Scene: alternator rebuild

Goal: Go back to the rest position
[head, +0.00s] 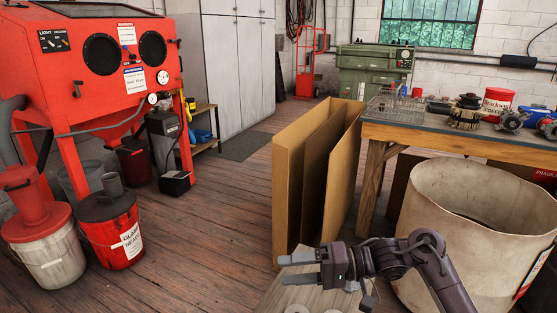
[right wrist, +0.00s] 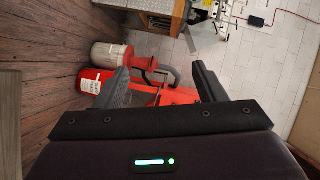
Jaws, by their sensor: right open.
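My right gripper (head: 300,270) shows at the bottom centre of the head view, its arm coming in from the lower right. Its two fingers are apart, with nothing between them. In the right wrist view the open fingers of the right gripper (right wrist: 162,85) stand at either side, and the red cabinet and buckets show far beyond them. The gripper is above a pale wooden surface (head: 310,290) with light round pieces on it. My left gripper is in neither view.
Tall cardboard sheets (head: 290,195) stand just behind the gripper. A workbench (head: 385,132) with parts is at right. A red blasting cabinet (head: 75,85) and buckets (head: 122,240) are left. The wooden floor (head: 215,220) between is clear.

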